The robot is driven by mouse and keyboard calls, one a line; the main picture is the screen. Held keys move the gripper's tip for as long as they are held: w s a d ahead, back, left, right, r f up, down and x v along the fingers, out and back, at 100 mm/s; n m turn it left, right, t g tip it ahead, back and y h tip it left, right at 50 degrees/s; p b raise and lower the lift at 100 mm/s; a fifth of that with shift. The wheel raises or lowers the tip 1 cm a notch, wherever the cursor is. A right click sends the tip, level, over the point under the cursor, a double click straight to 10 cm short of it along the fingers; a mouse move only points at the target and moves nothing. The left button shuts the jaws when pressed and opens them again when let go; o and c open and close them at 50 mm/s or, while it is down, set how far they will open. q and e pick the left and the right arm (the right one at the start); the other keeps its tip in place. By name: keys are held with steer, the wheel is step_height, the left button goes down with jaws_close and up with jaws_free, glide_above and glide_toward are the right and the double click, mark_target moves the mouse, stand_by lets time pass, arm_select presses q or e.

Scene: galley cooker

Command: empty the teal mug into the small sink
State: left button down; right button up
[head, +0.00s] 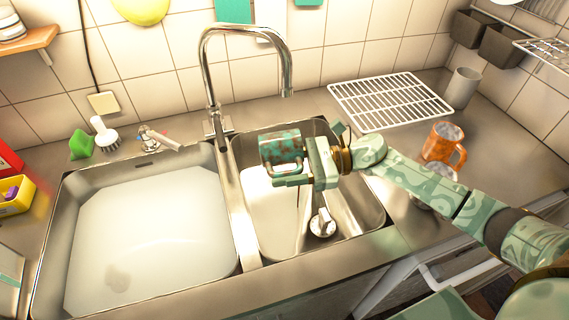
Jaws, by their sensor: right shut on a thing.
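The teal mug (281,147), mottled with rusty brown, is over the back part of the small sink (375,208), the right-hand basin. My right gripper (312,163) reaches in from the right and is shut on the mug. The mug's handle shows on its near side, toward the camera. The mug's opening and contents do not show clearly, so I cannot tell its exact tilt. A pale white area covers part of the small sink's floor, and a round metal piece (322,223) sits near its front. My left gripper is not in view.
The chrome tap (207,75) arches up behind the basins. The large left basin (50,240) holds pale white liquid. An orange mug (443,142) stands right of the small sink, near my right forearm. A white rack (390,100) and grey cup (462,87) are behind.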

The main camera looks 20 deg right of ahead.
steer(key=shift+f, duration=0.35)
steer(key=shift+r, duration=0.2)
stand_by(0.4)
